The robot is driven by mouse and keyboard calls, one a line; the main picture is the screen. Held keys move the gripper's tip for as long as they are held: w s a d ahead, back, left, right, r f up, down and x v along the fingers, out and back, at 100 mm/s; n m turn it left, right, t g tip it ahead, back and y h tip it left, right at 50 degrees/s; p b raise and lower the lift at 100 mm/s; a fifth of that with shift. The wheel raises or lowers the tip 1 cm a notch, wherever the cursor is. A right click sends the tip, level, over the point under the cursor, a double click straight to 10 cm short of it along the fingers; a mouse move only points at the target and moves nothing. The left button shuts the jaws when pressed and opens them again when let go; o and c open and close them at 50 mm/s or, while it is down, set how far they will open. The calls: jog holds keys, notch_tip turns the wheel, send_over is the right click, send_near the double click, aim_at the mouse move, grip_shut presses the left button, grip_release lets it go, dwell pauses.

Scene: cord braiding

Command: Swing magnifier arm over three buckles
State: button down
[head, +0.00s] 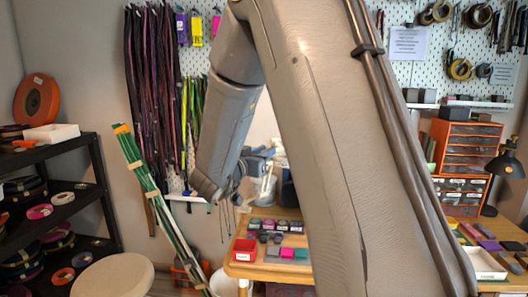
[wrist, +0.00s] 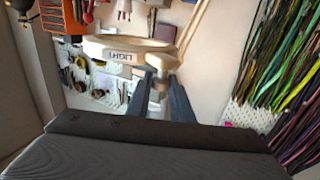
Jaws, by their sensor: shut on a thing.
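The magnifier (wrist: 130,50) shows in the wrist view as a pale ring-shaped head with a "LIGHT" label, joined to a tan arm (wrist: 192,28). My gripper (wrist: 161,84) is shut on a small part at the right edge of the magnifier head, near where the arm meets it. In the head view my own arm hides much of the middle, and the fingers are hard to make out. Three small pieces, grey, pink (head: 287,253) and teal (head: 301,255), lie in a row on the wooden bench (head: 262,272); they may be the buckles. The magnifier is not clearly above them.
A red bin (head: 244,251) and a rack of small coloured parts (head: 277,226) stand on the bench. An orange drawer cabinet (head: 466,150) and a black lamp (head: 505,165) are at right. A dark shelf (head: 60,205) and a stool (head: 112,277) are at left. Cords (head: 155,90) hang behind.

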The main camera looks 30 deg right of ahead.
jog(key=shift+w+a+r, duration=0.1)
jog(key=shift+a+r, duration=0.05)
jog(key=shift+a, duration=0.05)
jog(key=c, duration=1.6)
grip_release()
jog(key=shift+a, duration=0.1)
jog(key=b+v, duration=0.2)
jog(key=v, duration=0.5)
jog(key=shift+s+a, duration=0.25)
jog(key=shift+a, duration=0.05)
jog(key=shift+w, duration=0.1)
